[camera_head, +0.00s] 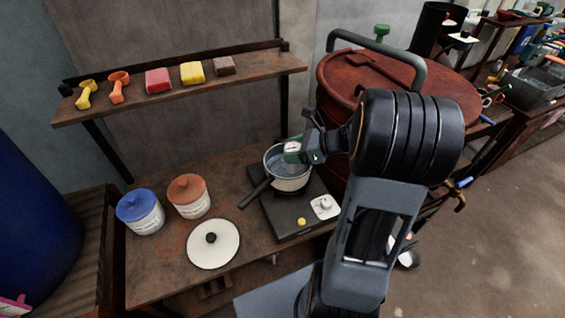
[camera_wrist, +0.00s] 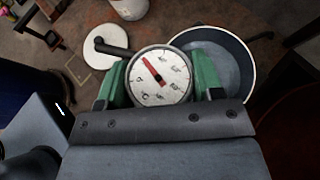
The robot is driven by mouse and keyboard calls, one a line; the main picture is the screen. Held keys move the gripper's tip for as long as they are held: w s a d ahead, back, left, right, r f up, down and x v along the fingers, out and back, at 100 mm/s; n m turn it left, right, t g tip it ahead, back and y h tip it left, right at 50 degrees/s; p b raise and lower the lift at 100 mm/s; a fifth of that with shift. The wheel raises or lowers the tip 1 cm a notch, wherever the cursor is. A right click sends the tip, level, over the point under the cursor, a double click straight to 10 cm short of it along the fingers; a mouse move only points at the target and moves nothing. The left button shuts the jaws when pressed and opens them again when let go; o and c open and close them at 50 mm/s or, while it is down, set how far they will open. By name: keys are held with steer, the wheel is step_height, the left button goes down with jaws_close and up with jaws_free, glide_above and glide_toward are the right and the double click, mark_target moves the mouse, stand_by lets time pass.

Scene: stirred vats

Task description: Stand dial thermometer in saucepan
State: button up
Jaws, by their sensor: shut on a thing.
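The dial thermometer (camera_wrist: 161,76) has a round white face with a red needle. My gripper (camera_wrist: 160,64) is shut on it, with a green finger on each side of the dial. In the head view my gripper (camera_head: 298,151) holds the dial (camera_head: 292,146) over the back part of the saucepan (camera_head: 290,183). The saucepan is pale outside with a dark handle and bluish inside, and stands on a dark hot plate (camera_head: 285,226). In the wrist view the saucepan (camera_wrist: 249,62) lies behind and right of the dial. The stem is hidden, so I cannot tell whether it reaches into the pan.
A white lid (camera_head: 228,250) with a black knob lies on the bench, near a blue-lidded jar (camera_head: 147,221) and an orange-lidded jar (camera_head: 191,205). A shelf (camera_head: 130,98) holding small items is behind. A large red vat (camera_head: 335,110) stands close behind my gripper.

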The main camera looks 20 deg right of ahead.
steer(key=w, duration=0.1)
steer(key=w+f, duration=0.1)
steer(key=w, duration=0.1)
steer(key=w+f, duration=0.1)
steer(key=shift+w, duration=0.35)
steer(key=shift+w+d+f+p, duration=0.1)
steer(key=shift+w+f, duration=0.7)
steer(key=shift+f, duration=0.7)
steer(key=shift+w+a+f+p, duration=0.1)
steer(key=shift+w+f, duration=0.75)
steer(key=shift+f, duration=0.7)
steer(key=shift+w+d+f+p, duration=0.1)
steer(key=shift+w+f, duration=0.7)
steer(key=shift+f, duration=0.7)
steer(key=shift+f, duration=0.1)
steer(key=o, duration=0.7)
